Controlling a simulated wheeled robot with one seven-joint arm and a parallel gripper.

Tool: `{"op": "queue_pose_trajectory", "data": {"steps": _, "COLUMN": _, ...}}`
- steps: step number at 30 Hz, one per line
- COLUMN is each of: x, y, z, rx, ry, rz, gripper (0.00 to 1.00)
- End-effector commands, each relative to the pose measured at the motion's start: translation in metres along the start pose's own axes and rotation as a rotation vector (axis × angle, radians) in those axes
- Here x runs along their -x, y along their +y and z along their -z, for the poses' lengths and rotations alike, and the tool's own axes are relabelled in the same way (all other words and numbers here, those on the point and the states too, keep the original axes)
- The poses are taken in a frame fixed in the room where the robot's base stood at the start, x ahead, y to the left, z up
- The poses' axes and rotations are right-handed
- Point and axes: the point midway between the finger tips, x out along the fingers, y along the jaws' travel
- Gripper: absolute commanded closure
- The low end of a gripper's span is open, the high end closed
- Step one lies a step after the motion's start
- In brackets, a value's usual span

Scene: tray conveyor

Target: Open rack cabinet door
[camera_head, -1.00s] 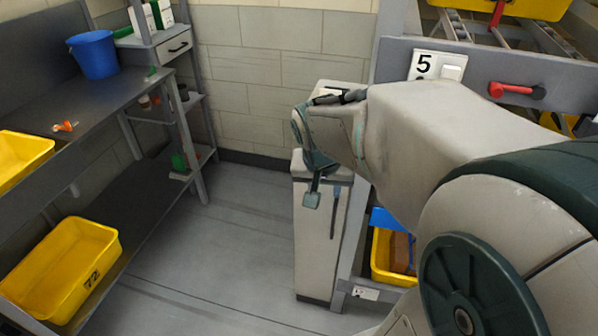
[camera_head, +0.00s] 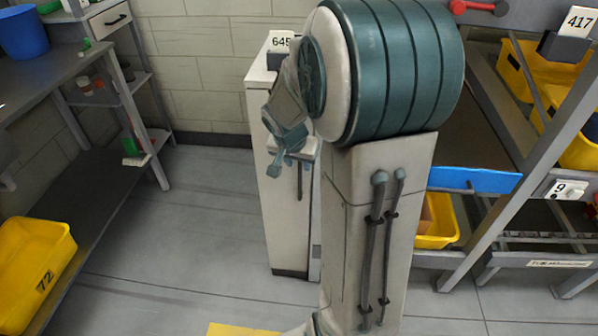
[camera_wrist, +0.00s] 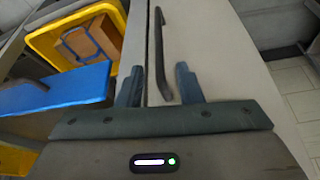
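The rack cabinet (camera_head: 268,215) is a narrow, tall cream box in the middle of the head view, with a 645 tag on top. Its door (camera_wrist: 215,45) looks closed. A dark vertical bar handle (camera_head: 300,182) is on the front; it also shows in the wrist view (camera_wrist: 160,50). My gripper (camera_head: 280,168) is at the upper front of the cabinet, partly hidden by my arm. In the wrist view my gripper (camera_wrist: 158,86) is open, and the handle's lower end appears between its two fingers. I cannot tell whether the fingers reach around it or whether they touch.
A rack with yellow bins (camera_head: 437,222) and a blue-edged shelf (camera_head: 470,180) stands right of the cabinet. A workbench with a blue bucket (camera_head: 24,35) and a yellow bin (camera_head: 32,262) is at left. Grey floor (camera_head: 180,240) between them is clear.

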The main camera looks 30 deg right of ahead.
Motion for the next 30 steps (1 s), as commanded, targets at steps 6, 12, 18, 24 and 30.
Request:
{"op": "queue_pose_trajectory", "data": {"steps": 6, "x": -0.036, "y": 0.000, "z": -0.001, "rx": -0.001, "ry": -0.001, "rz": -0.001, "gripper": 0.67}}
{"op": "queue_pose_trajectory", "data": {"steps": 12, "x": -0.046, "y": 0.000, "z": 0.000, "rx": -0.001, "ry": 0.001, "rz": 0.001, "gripper": 0.67}}
{"op": "queue_pose_trajectory", "data": {"steps": 18, "x": -0.046, "y": 0.000, "z": 0.001, "rx": -0.001, "ry": 0.001, "rz": 0.001, "gripper": 0.67}}
{"op": "queue_pose_trajectory", "data": {"steps": 24, "x": -0.046, "y": 0.000, "z": 0.000, "rx": -0.001, "ry": 0.001, "rz": 0.001, "gripper": 1.00}}
{"op": "queue_pose_trajectory", "data": {"steps": 30, "x": -0.047, "y": 0.000, "z": 0.000, "rx": -0.004, "ry": 0.001, "rz": 0.000, "gripper": 1.00}}
